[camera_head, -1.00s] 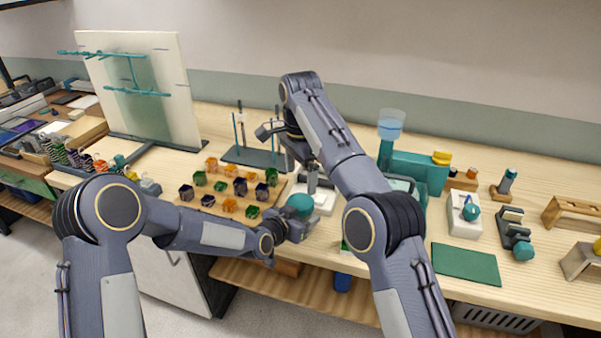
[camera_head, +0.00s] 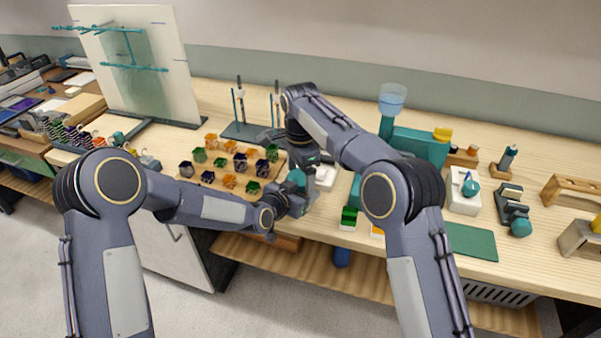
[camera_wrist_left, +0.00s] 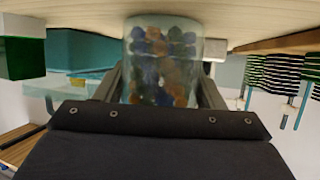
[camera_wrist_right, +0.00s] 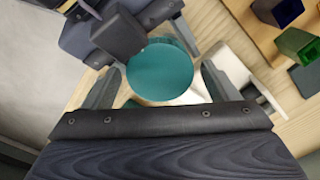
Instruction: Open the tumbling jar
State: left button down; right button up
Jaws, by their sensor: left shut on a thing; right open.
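The tumbling jar is a clear jar filled with coloured pieces; the left wrist view shows its body (camera_wrist_left: 163,60). Its round teal lid (camera_wrist_right: 160,70) shows in the right wrist view and in part in the head view (camera_head: 297,177). My left gripper (camera_wrist_left: 163,92) is shut on the jar's body from the side. My right gripper (camera_wrist_right: 160,88) is open above the jar, its fingers on either side of the lid with gaps; I cannot tell how far down they reach. In the head view my right gripper (camera_head: 308,165) partly covers the jar.
A wooden tray of coloured cubes (camera_head: 230,182) lies just left of the jar. A white block (camera_head: 326,178) stands close behind it. A teal machine with a clear blue cup (camera_head: 392,98) stands behind my right arm. A green mat (camera_head: 470,241) lies to the right.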

jog(key=c, duration=1)
jog(key=n, duration=0.6)
jog(key=shift+c, duration=0.2)
jog(key=n, duration=0.7)
jog(key=o, duration=1.1)
jog(key=shift+r, duration=0.1)
